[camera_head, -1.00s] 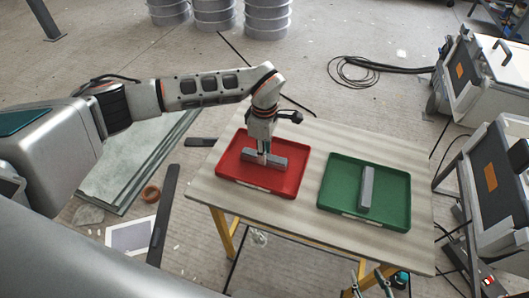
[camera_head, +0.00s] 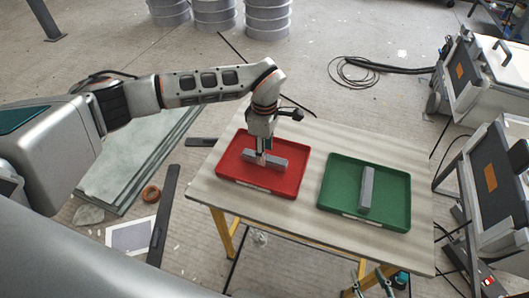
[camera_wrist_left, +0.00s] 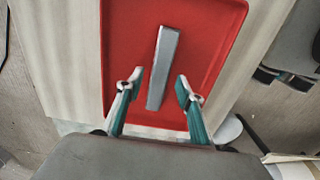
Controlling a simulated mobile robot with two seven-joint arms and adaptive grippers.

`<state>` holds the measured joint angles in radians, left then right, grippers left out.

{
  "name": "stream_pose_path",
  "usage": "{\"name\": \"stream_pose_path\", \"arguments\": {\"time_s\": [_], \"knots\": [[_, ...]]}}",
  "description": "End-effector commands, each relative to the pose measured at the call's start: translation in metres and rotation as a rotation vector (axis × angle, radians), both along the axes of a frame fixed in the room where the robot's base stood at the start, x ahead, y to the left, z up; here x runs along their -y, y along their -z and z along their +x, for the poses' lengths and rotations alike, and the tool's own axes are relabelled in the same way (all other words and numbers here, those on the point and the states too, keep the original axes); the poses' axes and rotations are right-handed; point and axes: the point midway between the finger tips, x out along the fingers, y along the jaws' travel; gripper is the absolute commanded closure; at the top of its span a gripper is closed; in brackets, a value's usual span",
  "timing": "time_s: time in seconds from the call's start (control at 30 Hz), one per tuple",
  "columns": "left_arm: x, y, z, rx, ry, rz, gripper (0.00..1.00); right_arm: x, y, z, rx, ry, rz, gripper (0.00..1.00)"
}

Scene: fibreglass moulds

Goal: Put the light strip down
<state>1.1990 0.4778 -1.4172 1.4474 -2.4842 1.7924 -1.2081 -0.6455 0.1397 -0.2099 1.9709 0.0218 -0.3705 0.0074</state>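A grey strip (camera_head: 272,162) lies in the red tray (camera_head: 291,184). It also shows in the left wrist view (camera_wrist_left: 165,62), where it looks light grey. My left gripper (camera_head: 262,158) is over this strip in the head view. In the left wrist view my left gripper (camera_wrist_left: 159,92) is open, one finger on each side of the strip's near end, with gaps between fingers and strip. A second grey strip (camera_head: 367,188) lies in the green tray (camera_head: 392,217). My right gripper (camera_head: 372,284) shows only at the bottom edge, its fingertips apart and empty.
Both trays stand on a wooden-topped table (camera_head: 313,141) with yellow legs, with a narrow bare strip of tabletop between them. Glass-like sheets (camera_head: 136,174) lie on the floor to the left. Grey machines (camera_head: 490,75) stand to the right of the table.

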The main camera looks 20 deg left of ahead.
Motion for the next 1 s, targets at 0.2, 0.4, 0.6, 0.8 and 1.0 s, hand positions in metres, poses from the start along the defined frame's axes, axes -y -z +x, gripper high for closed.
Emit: {"name": "stream_pose_path", "arguments": {"time_s": [0.2,0.4,0.6,0.8,1.0], "knots": [[-0.001,-0.048,0.002,0.007,0.000,0.001,0.63,-0.001,-0.003,0.000,0.000,0.001,0.004,0.60],[-0.001,-0.084,0.001,0.005,-0.001,0.001,0.63,-0.001,-0.001,-0.002,-0.006,0.000,0.005,0.60],[-0.001,-0.103,0.000,0.002,-0.001,0.001,0.63,-0.001,-0.001,-0.003,-0.009,0.000,0.004,0.60],[0.000,-0.107,0.000,0.001,-0.001,0.001,0.63,-0.002,-0.001,-0.003,-0.007,-0.001,0.005,0.60],[0.000,-0.107,0.000,0.001,-0.001,0.001,0.63,-0.002,-0.004,-0.001,-0.002,0.000,0.006,0.60]]}}
